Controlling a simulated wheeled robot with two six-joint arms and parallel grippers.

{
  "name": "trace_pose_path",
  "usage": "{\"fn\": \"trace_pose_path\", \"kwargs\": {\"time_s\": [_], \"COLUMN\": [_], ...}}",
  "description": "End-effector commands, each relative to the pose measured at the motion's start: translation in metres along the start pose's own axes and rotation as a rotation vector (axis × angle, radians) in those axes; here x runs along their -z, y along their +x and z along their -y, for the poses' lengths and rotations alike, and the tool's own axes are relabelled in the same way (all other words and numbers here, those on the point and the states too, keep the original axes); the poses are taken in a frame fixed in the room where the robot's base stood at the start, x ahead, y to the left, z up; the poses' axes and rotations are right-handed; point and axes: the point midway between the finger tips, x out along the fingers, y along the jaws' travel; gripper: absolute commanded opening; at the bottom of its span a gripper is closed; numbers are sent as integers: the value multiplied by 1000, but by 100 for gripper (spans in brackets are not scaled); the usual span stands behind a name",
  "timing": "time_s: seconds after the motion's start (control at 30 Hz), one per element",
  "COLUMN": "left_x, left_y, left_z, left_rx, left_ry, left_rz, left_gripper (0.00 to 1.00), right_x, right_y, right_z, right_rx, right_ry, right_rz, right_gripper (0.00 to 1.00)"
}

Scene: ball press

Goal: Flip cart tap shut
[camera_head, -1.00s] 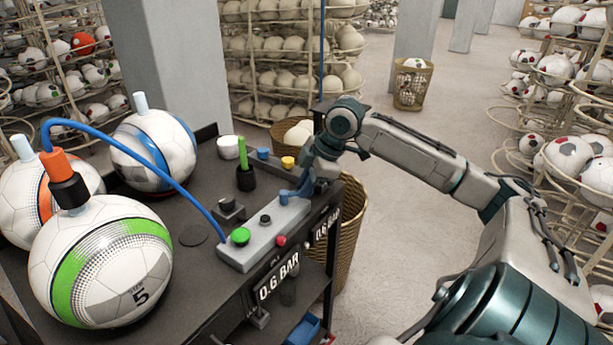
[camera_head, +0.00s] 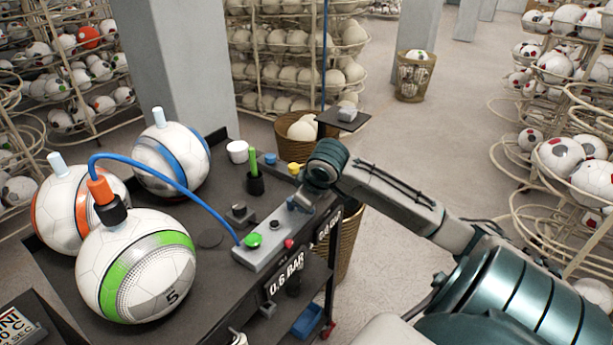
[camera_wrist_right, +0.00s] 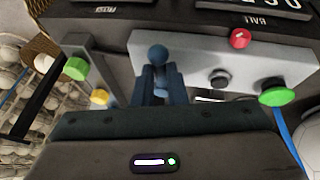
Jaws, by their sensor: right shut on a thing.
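The tap is a blue lever with a round knob (camera_wrist_right: 158,54) on the grey control block (camera_wrist_right: 205,48) in the right wrist view. My right gripper (camera_wrist_right: 161,85) has its two dark blue fingers closed on either side of the lever, with the knob showing beyond their tips. In the head view, the gripper (camera_head: 298,202) is at the right end of the control block (camera_head: 262,250) on the cart, and the wrist hides most of the tap. My left gripper is not in view.
A wicker basket (camera_head: 345,245) is beside the cart.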

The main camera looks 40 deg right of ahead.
Motion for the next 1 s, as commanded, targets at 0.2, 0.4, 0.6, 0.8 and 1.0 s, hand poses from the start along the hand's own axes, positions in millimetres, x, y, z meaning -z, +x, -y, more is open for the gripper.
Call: {"fn": "trace_pose_path", "kwargs": {"time_s": [0.2, 0.4, 0.6, 0.8, 1.0], "left_x": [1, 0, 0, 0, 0], "left_y": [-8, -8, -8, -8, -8], "left_z": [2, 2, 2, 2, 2], "left_rx": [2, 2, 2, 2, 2], "left_ry": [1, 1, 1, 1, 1], "left_rz": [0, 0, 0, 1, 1], "left_gripper": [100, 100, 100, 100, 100], "right_x": [1, 0, 0, 0, 0], "right_y": [-1, 0, 0, 0, 0], "right_z": [0, 0, 0, 0, 0], "right_rx": [-19, -25, -25, -24, -24], "right_ry": [49, 60, 60, 60, 59], "right_rz": [10, 13, 13, 13, 13], "right_gripper": [0, 0, 0, 34, 34]}}
